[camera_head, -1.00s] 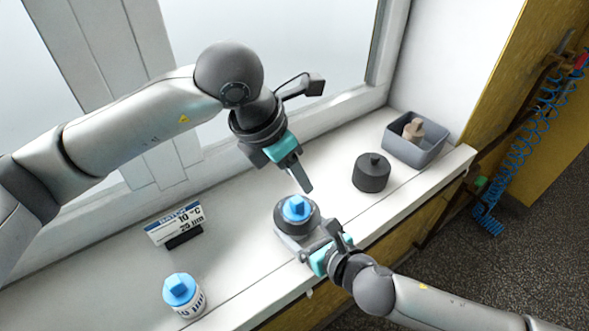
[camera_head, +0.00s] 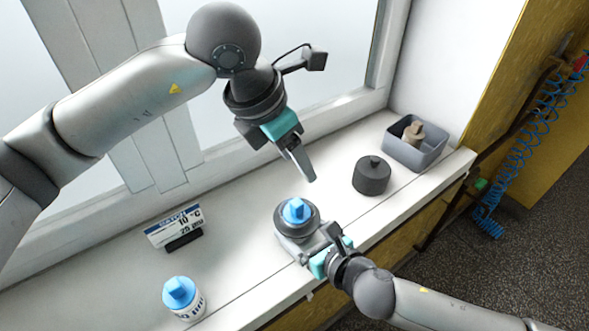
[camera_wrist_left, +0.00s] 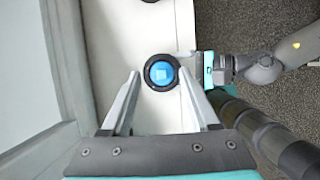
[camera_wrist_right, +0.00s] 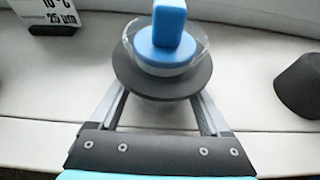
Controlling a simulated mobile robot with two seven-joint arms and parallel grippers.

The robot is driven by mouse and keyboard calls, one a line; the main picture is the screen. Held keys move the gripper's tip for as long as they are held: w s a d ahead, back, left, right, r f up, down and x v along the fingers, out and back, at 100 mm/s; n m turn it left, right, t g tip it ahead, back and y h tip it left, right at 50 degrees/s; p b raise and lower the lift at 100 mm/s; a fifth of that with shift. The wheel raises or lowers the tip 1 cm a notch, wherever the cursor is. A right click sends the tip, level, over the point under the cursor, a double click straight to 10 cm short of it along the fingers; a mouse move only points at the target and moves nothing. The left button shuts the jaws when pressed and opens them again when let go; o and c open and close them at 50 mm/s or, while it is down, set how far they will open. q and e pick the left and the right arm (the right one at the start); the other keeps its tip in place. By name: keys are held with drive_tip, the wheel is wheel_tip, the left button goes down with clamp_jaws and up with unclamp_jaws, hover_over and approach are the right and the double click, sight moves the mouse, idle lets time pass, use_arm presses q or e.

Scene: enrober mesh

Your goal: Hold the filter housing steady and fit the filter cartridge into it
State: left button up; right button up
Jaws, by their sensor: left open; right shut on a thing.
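The filter housing (camera_head: 283,224) stands on the white sill, with a dark round rim that shows in the right wrist view (camera_wrist_right: 128,82). A filter cartridge with a blue, block-shaped top (camera_head: 297,210) sits upright in its opening; how deep it sits I cannot tell. My right gripper (camera_head: 318,243) is shut on the housing from the front right, below the rim. My left gripper (camera_head: 304,172) is open and empty above the housing, apart from the cartridge. In the left wrist view the blue top (camera_wrist_left: 161,73) shows between its fingers.
Another blue-topped container with a white label (camera_head: 183,297) stands at the front left. A sign (camera_head: 175,226) reads 10 °C, 25 µm. A dark knobbed cylinder (camera_head: 371,176) and a grey bin (camera_head: 418,156) holding a brownish piece stand at right. The window borders the sill.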

use_arm(q)
wheel_tip(320, 180, up, 3)
drive_tip(key=shift+r, duration=0.1)
idle(0.4)
use_arm(e)
drive_tip(key=o, duration=1.2)
drive_tip(key=shift+o, duration=0.2)
drive_tip(key=shift+d, duration=0.1)
